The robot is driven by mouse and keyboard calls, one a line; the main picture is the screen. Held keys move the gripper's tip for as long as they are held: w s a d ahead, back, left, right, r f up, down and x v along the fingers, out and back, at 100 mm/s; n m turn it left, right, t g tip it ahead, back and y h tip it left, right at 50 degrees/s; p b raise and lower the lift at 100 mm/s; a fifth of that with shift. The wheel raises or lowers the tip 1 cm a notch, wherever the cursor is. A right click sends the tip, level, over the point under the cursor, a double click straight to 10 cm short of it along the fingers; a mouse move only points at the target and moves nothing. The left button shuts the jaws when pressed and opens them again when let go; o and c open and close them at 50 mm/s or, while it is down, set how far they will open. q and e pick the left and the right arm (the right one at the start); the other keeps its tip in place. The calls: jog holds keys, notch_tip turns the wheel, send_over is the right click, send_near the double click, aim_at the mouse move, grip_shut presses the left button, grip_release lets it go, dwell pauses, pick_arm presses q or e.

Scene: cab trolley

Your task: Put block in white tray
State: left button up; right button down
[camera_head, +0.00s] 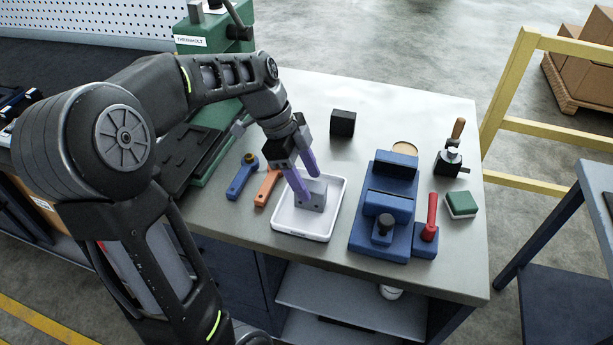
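The fingers hide part of the block. My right gripper is not in view.
A black cube (343,122) stands behind the tray. Blue (242,177) and orange (268,186) handled tools lie to its left. A blue fixture (372,238), a red-handled tool (431,215) and a green-white pad (461,204) are to its right.

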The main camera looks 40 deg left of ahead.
pick_arm(q)
jog(key=shift+r, duration=0.25)
jog(key=shift+a+r, duration=0.15)
jog(key=shift+r, duration=0.05)
jog(key=p+v, duration=0.3)
jog(key=v, duration=0.8)
jog(key=shift+r+p, duration=0.15)
jog(key=shift+p, duration=0.2)
jog(key=shift+s, duration=0.1)
